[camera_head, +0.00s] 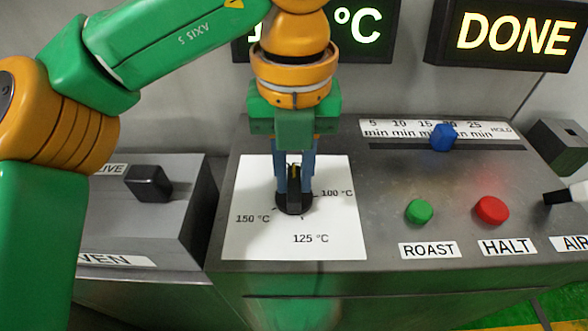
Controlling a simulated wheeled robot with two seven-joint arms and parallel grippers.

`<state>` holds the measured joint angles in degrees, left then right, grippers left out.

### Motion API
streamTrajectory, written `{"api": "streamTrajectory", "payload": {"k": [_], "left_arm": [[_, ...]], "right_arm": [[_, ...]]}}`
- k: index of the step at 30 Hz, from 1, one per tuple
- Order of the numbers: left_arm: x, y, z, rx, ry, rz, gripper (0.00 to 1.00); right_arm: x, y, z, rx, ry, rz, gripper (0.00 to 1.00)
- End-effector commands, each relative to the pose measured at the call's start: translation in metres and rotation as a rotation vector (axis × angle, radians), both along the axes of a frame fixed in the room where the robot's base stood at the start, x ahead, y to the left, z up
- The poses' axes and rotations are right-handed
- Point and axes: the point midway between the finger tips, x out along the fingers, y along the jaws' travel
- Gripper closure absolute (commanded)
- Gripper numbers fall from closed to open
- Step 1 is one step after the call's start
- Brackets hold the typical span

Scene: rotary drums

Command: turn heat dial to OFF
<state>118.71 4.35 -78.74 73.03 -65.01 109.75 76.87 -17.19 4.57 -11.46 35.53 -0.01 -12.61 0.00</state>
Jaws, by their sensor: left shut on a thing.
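The heat dial (294,203) is a black knob on a white card (342,238) marked 100 °C, 125 °C and 150 °C. My left gripper (294,188) comes down from above with its blue fingers on either side of the knob, shut on it. The gripper and wrist hide the upper part of the card, and no OFF mark shows. I cannot tell which mark the dial points at. My right gripper is not in view.
A blue slider knob (444,137) sits on a minute scale at the back. Green (419,211) and red (490,209) buttons lie to the right. A black knob (148,183) is on the left panel. A display (516,34) reads DONE.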

Motion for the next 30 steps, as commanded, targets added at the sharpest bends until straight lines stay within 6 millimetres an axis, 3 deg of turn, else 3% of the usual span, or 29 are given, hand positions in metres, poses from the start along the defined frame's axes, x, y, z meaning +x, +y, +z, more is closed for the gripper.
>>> {"api": "streamTrajectory", "payload": {"k": [2, 3, 6, 15, 24, 30], "left_arm": [[-0.001, 0.000, -0.002, 0.003, 0.004, -0.001, 1.00], [-0.001, 0.000, -0.002, 0.003, 0.004, -0.001, 0.75], [-0.001, 0.000, -0.001, 0.002, 0.003, -0.001, 0.48], [0.000, 0.000, 0.002, 0.000, 0.000, 0.000, 0.47], [0.000, 0.000, 0.064, 0.002, -0.001, 0.002, 0.47], [0.000, 0.000, 0.071, 0.001, 0.001, -0.001, 0.47]], "right_arm": [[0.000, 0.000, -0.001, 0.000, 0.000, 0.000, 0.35], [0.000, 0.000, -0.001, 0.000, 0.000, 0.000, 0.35], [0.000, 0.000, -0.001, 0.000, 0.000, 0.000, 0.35], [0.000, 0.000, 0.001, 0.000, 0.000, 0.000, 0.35], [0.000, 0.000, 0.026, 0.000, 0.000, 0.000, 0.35], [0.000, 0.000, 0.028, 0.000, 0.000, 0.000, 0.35]]}}
